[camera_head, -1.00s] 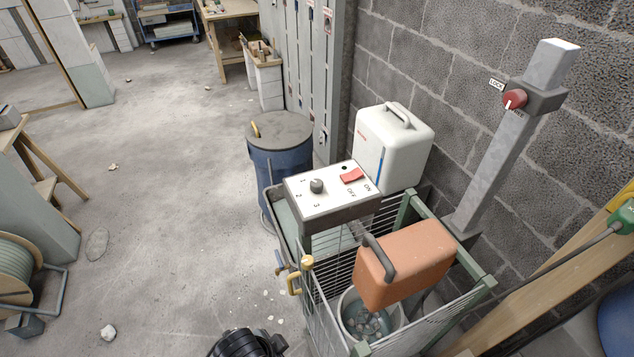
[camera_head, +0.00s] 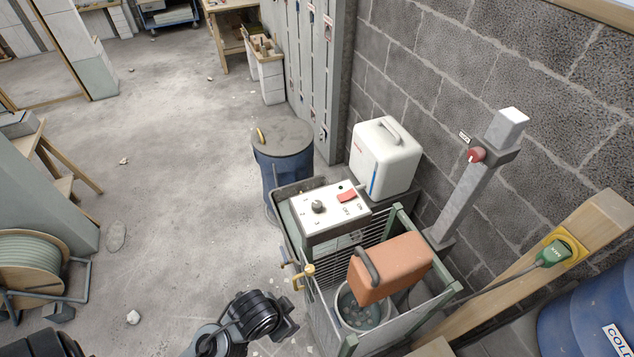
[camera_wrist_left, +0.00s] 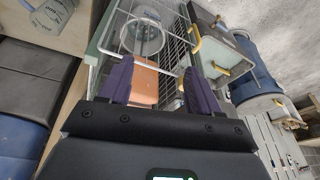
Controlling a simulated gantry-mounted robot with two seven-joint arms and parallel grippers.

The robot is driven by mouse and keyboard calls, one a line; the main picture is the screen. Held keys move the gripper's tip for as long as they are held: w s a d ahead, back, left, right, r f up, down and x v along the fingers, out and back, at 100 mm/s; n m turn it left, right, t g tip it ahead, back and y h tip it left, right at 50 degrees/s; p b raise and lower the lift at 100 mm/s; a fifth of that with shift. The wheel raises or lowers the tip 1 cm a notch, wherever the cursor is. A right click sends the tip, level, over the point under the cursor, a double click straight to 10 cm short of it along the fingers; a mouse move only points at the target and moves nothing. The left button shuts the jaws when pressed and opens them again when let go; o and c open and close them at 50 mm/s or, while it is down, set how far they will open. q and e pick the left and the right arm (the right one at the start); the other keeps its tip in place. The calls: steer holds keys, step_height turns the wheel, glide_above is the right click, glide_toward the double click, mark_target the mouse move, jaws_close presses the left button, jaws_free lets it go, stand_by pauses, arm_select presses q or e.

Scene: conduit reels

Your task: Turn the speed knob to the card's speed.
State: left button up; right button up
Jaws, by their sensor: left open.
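The grey speed knob (camera_head: 317,206) sits on a white control panel (camera_head: 333,221) on top of the caged machine. The digits 1, 2 and 3 are printed around it; I cannot tell which one it points at. A red rocker switch (camera_head: 346,196) is beside it, near ON and OFF. I cannot make out a speed card. A black arm of mine reaches in low in the head view, left of the cage; its fingers are not clear there. In the left wrist view my left gripper (camera_wrist_left: 158,85) is open and empty, with purple fingers before the wire cage.
An orange block (camera_head: 390,268) with a dark handle lies over the cage, above a bucket (camera_head: 362,312). A white canister (camera_head: 383,160) and a blue drum (camera_head: 283,165) stand behind the panel. A post with a red LOCK knob (camera_head: 477,155) rises right.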

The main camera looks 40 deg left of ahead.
arm_select(q)
steer(key=w+a+r+g+p, duration=0.1)
steer(key=w+a, duration=0.3)
steer(key=w, duration=0.4)
steer(key=w+a+r+n+p, duration=0.1)
steer(key=w+a+r+p, duration=0.1)
steer(key=w+a, duration=0.3)
steer(key=w+a+r+n+g+y+p, duration=0.1)
steer(key=w+a, duration=0.4)
steer(key=w, duration=0.6)
steer(key=shift+w+a+r+g+p, duration=0.3)
steer(key=shift+w+r+p, duration=0.1)
steer(key=shift+r, duration=0.1)
step_height(320, 180, up, 5)
steer(key=h, duration=0.1)
glide_above(317, 203)
steer(key=shift+n+g, duration=0.3)
steer(key=shift+g, duration=0.1)
step_height(317, 203, down, 11)
steer(key=shift+r, duration=0.1)
arm_select(e)
step_height(317, 203, up, 7)
steer(key=shift+f, duration=0.1)
arm_select(q)
steer(key=c, duration=1)
steer(key=shift+c, duration=0.2)
arm_select(e)
steer(key=shift+d, duration=0.1)
